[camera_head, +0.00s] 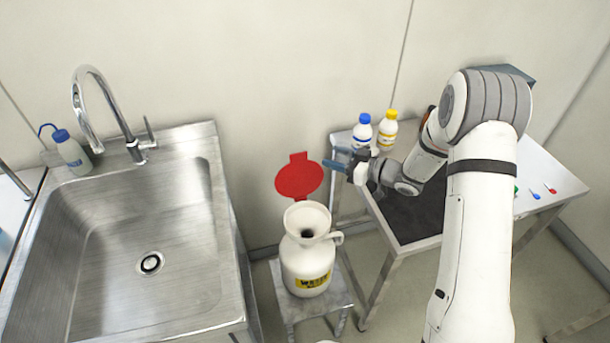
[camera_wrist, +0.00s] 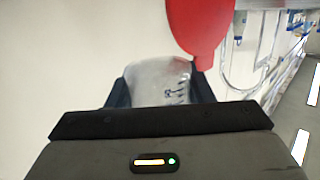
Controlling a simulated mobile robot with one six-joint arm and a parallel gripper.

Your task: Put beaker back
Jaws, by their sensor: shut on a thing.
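A clear beaker (camera_wrist: 160,80) with dark markings shows in the wrist view between the two dark fingers of my gripper (camera_wrist: 160,92). My gripper is shut on it. In the head view my gripper (camera_head: 345,165) is above the left edge of the metal side table, close to the red lid. The beaker cannot be made out clearly there. A dark mat (camera_head: 415,218) lies on the side table (camera_head: 545,172), partly hidden by my arm. I cannot tell the beaker's tilt for sure.
A white waste jug (camera_head: 307,262) with a funnel and raised red lid (camera_head: 299,178) stands on a low stool (camera_head: 340,298). A blue-capped bottle (camera_head: 362,135) and a yellow-capped bottle (camera_head: 386,132) stand at the table's back. A steel sink (camera_head: 110,255) is at left.

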